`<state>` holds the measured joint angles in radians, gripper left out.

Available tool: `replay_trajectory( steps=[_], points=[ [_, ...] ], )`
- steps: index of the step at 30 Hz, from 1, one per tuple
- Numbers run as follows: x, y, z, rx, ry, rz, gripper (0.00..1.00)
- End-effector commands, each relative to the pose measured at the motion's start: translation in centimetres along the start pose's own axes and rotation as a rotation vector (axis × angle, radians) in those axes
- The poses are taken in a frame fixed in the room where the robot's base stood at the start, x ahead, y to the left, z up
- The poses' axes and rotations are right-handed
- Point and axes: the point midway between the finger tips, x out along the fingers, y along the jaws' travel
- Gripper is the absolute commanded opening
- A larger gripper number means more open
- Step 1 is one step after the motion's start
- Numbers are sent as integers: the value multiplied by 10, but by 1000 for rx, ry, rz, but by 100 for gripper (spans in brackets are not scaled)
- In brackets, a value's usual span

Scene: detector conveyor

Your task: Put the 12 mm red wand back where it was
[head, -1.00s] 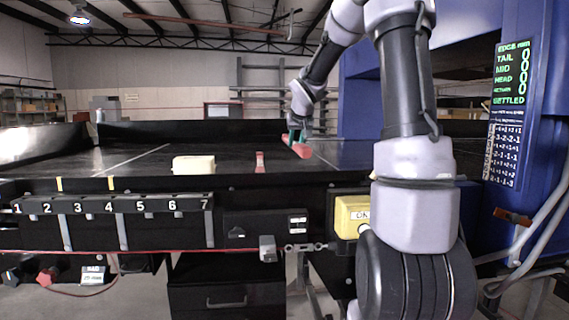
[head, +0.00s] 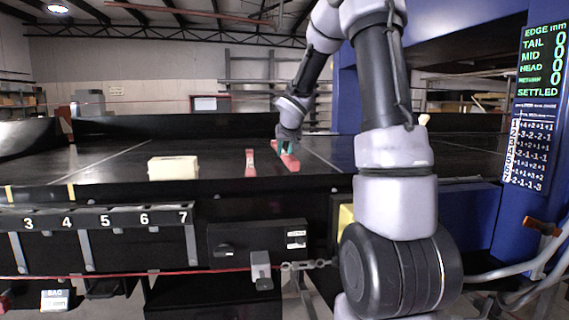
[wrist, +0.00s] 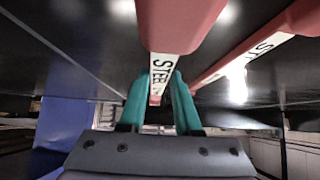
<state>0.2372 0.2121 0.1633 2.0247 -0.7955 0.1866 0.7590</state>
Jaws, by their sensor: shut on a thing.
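My gripper (head: 288,143), with teal fingers, is shut on a red wand (head: 287,160) over the dark conveyor belt. In the wrist view the fingers (wrist: 160,85) close on this wand (wrist: 182,22), which has a white strip with partly hidden lettering starting "STER". The held wand is low over the belt; I cannot tell whether it touches. A second red wand (head: 250,164) lies on the belt just left of it, and also shows at right in the wrist view (wrist: 250,50). No size marking is readable on either wand.
A cream block (head: 173,168) sits on the belt (head: 110,165) further left, near the front edge. Numbered levers (head: 95,222) line the front rail. A blue post with a display (head: 543,70) reading "SETTLED" stands at right. Belt behind the block is clear.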

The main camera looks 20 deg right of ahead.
Motion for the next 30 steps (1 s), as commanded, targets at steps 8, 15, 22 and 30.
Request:
replay_trajectory(
  steps=[8,15,22,30],
  points=[
    [17,-2,18,-4,-3,-3,0],
    [26,-1,27,-3,-1,-2,0],
    [27,0,28,0,-1,-1,0],
    [29,-1,30,-1,-2,-2,55]
  ],
)
